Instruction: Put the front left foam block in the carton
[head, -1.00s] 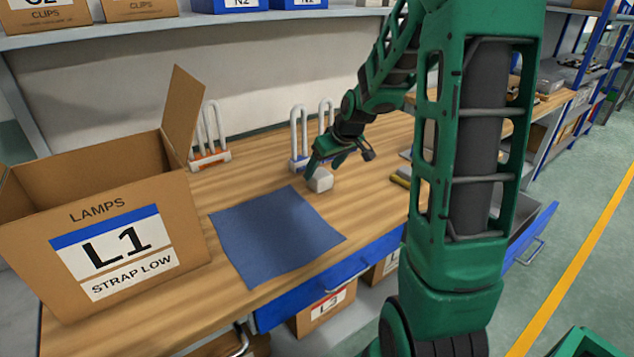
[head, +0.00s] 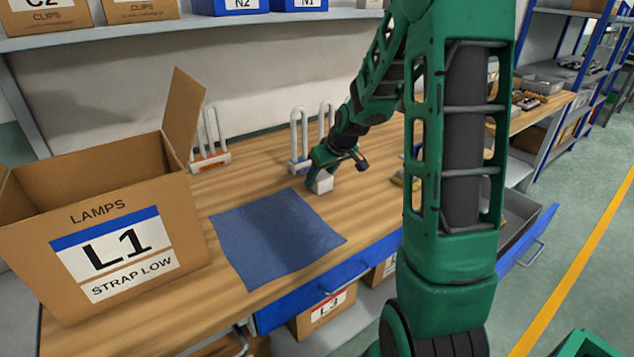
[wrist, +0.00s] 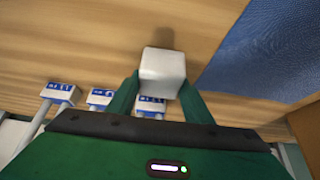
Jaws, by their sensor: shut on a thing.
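A small white foam block (head: 321,184) is at the tip of my gripper (head: 318,173), just beyond the blue mat's far right corner. In the wrist view my gripper (wrist: 161,98) has its two green fingers on either side of the white block (wrist: 162,72), shut on it. In the head view I cannot tell whether the block touches the table or is slightly above it. The open cardboard carton (head: 185,235), labelled L1 LAMPS, stands at the left of the table with a flap raised. Its inside floor is hidden.
A blue mat (head: 275,240) lies flat and empty between carton and block. White looped lamps stand behind, one on an orange-marked base (head: 211,160) and others on blue-marked bases (head: 299,164). A shelf with boxes (head: 240,8) hangs above. An open drawer (head: 525,225) is at right.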

